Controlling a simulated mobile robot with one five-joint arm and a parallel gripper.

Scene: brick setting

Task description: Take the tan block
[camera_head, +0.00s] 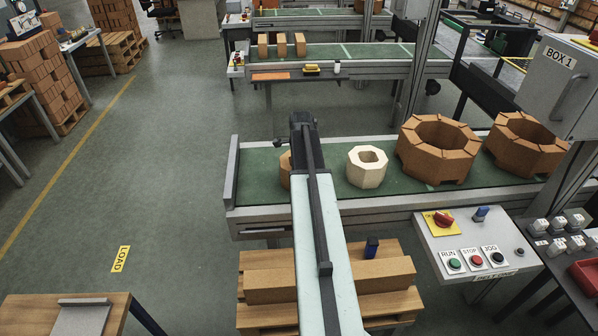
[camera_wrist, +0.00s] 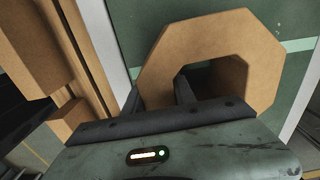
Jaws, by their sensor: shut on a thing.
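The tan block is an octagonal ring with a hole through it, large in the wrist view (camera_wrist: 231,38). My gripper (camera_wrist: 158,97) is shut on the ring's near-left wall, with one dark finger in the hole and the other outside it. In the head view only a sliver of the tan block (camera_head: 285,171) shows at the left part of the green conveyor, and my arm hides the rest. Whether the block touches the belt cannot be told.
A cream octagonal block (camera_head: 366,168) stands on the conveyor (camera_head: 262,184) just right of my arm. Two larger brown rings (camera_head: 438,150) stand farther right. A pallet with bricks (camera_head: 268,287) is in front, beside a control panel (camera_head: 470,243).

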